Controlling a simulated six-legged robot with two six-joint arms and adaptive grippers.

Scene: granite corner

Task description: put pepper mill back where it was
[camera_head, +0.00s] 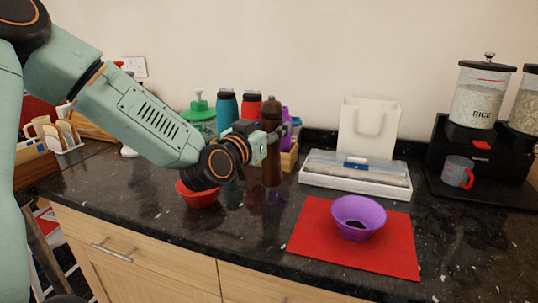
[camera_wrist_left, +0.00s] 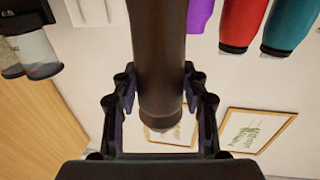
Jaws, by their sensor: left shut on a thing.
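The pepper mill (camera_head: 270,160) is dark brown, tall and upright, at the back middle of the counter. My left gripper (camera_head: 274,134) is shut on its upper part, coming in from the left. In the left wrist view the pepper mill (camera_wrist_left: 158,45) runs between the two fingers of my left gripper (camera_wrist_left: 160,100), with its rounded end near the palm. The mill's base is close to the dark counter; I cannot tell whether it touches. My right gripper is not in view.
A purple bowl (camera_head: 357,216) sits on a red mat (camera_head: 316,240). A red bowl (camera_head: 200,200) stands below my left wrist. Behind are bottles (camera_head: 227,107), a wooden box (camera_head: 289,159) and a white tray (camera_head: 350,184). Dispensers (camera_head: 476,97) stand at right. Counter between mill and mat is clear.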

